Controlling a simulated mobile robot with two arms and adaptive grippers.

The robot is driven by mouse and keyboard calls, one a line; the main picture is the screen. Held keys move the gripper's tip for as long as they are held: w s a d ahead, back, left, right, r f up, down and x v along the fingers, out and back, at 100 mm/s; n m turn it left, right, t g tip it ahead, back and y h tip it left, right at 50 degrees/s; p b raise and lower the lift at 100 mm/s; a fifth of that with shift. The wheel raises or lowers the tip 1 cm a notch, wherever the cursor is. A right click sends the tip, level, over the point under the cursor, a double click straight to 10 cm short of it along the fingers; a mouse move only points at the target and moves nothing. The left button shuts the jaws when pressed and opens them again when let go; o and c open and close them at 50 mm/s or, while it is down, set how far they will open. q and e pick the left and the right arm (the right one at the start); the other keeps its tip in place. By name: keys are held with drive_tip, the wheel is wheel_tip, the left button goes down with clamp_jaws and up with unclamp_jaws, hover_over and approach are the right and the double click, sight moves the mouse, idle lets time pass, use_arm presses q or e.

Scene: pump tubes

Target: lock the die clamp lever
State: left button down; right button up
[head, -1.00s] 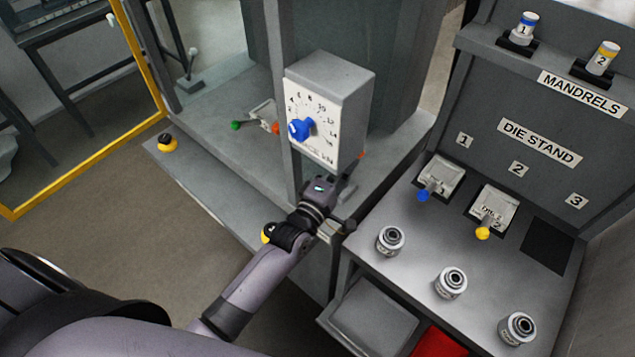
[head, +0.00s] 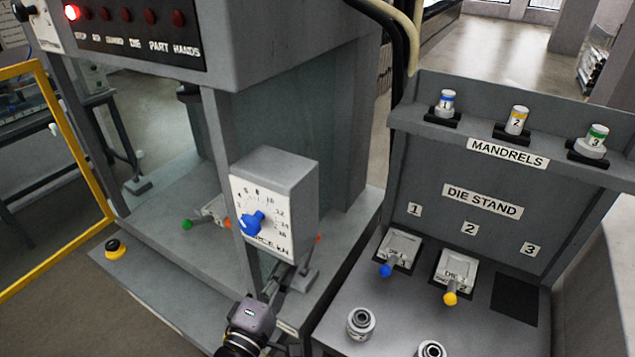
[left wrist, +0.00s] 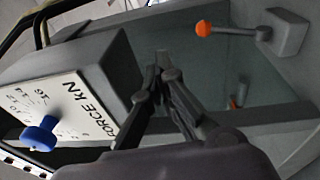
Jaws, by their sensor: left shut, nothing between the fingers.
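A lever with an orange ball end (left wrist: 204,28) runs to a grey block (left wrist: 288,26) at the upper right of the left wrist view. In the head view, an orange end (head: 317,238) shows just right of the force box; its lever is mostly hidden. A second, smaller orange end (left wrist: 233,103) shows lower in the wrist view. My left gripper (head: 276,276) is just below the force box, at the press front. Its fingers (left wrist: 164,62) are shut and empty, apart from the orange ball. A die with a green-tipped handle (head: 187,224) sits inside the press. My right gripper is out of view.
The force box (head: 290,195) with its blue knob (head: 252,223) hangs close above my left gripper. The die stand (head: 385,325) at the right holds dies with blue and yellow handles. A yellow-framed guard (head: 52,165) stands at the left.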

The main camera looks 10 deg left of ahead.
use_arm(q)
drive_tip(key=s+f+m+g, duration=0.7)
drive_tip(key=f+m+g, duration=0.1)
drive_tip(key=f+m, duration=0.15)
drive_tip(key=s+a+f+m+g+y, duration=0.2)
drive_tip(key=s+a+m+g, duration=0.15)
drive_tip(key=s, duration=0.45)
drive_tip(key=s+a+f+m+g+y, duration=0.2)
drive_tip(key=s+m+g, duration=0.25)
drive_tip(key=s, duration=0.25)
wheel_tip(320, 180, down, 29)
drive_tip(key=s+b, duration=0.2)
drive_tip(key=s+a+f+g, duration=0.1)
drive_tip(key=s+a+f, duration=0.2)
drive_tip(key=s+f, duration=1.3)
drive_tip(key=shift+s+m+g+b, duration=0.15)
drive_tip(key=shift+m+g+b, duration=0.2)
drive_tip(key=shift+b, duration=0.1)
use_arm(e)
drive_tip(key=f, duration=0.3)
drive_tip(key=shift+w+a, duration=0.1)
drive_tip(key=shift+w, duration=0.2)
